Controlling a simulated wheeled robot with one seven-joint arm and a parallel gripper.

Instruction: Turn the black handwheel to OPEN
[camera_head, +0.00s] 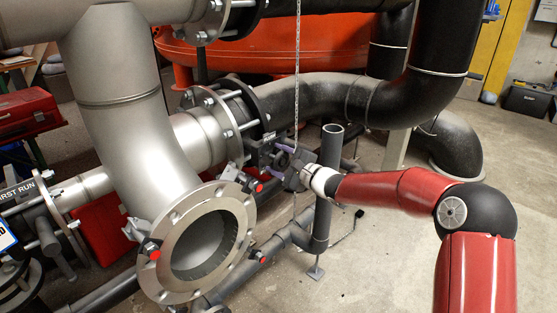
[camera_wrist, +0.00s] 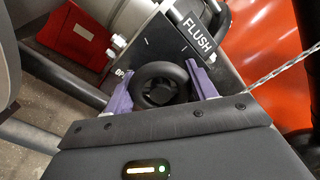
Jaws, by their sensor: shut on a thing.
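The black handwheel (camera_wrist: 160,84) shows in the middle of the wrist view, a dark ring with a round hub, in front of a grey plate (camera_wrist: 135,52) with small tick marks. A black sign reading FLUSH (camera_wrist: 192,35) is above it to the right. My gripper (camera_wrist: 163,88) has purple fingers on the left and right sides of the wheel, shut on it. In the head view my gripper (camera_head: 287,160) reaches in from the right beside the black flanged pipe; the wheel is hidden there. Lettering on the plate left of the wheel is partly covered by a finger.
A grey vertical pipe (camera_head: 329,165) stands close beside my wrist. A hanging chain (camera_head: 297,75) passes near my gripper. A large open steel flange (camera_head: 194,243) is at lower left. Bare floor (camera_head: 390,255) lies around my forearm.

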